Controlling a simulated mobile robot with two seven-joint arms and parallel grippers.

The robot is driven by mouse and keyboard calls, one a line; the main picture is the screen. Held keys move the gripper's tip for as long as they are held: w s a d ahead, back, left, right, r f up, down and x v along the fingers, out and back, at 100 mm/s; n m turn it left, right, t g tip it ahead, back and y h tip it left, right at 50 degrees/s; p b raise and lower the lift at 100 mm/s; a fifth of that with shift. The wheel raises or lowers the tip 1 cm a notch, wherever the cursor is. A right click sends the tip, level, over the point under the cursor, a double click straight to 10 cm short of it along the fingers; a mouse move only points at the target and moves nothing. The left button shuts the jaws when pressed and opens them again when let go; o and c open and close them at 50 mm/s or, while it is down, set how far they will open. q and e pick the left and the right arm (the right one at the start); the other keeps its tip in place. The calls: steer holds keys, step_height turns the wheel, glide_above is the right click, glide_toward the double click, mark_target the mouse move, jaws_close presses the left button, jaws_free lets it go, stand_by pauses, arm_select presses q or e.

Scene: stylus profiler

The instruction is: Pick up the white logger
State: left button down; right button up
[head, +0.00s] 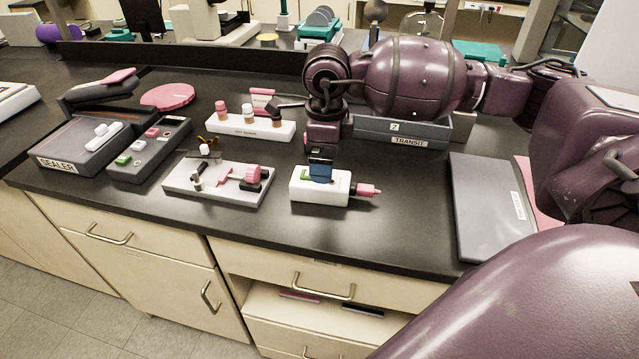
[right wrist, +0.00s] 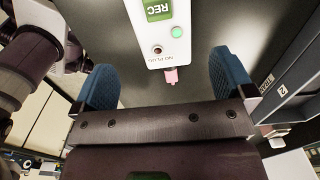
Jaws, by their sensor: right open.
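The white logger (head: 334,193) is a white box lying on the black bench, with a green display on top and a pink plug (head: 367,190) at its right end. In the right wrist view the logger (right wrist: 160,32) shows its REC screen, a green button and a pink tip. My right gripper (head: 320,172) is over the logger, pointing down. Its blue fingers (right wrist: 165,75) are open and spread wider than the logger, which appears between and beyond them. I cannot tell whether they touch it. My left gripper is not in view.
A grey fixture plate (head: 216,190) with small parts lies left of the logger. A white bottle rack (head: 250,128) and a grey TRANSIT case (head: 402,131) stand behind it. A dark grey panel (head: 488,210) lies to the right. The sealer (head: 80,150) is far left.

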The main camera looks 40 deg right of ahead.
mark_target(324, 186)
steer(key=f, duration=0.8)
steer(key=shift+w+d+b, duration=0.1)
steer(key=shift+w+b, duration=0.2)
steer(key=shift+r, duration=0.1)
steer(key=c, duration=1.1)
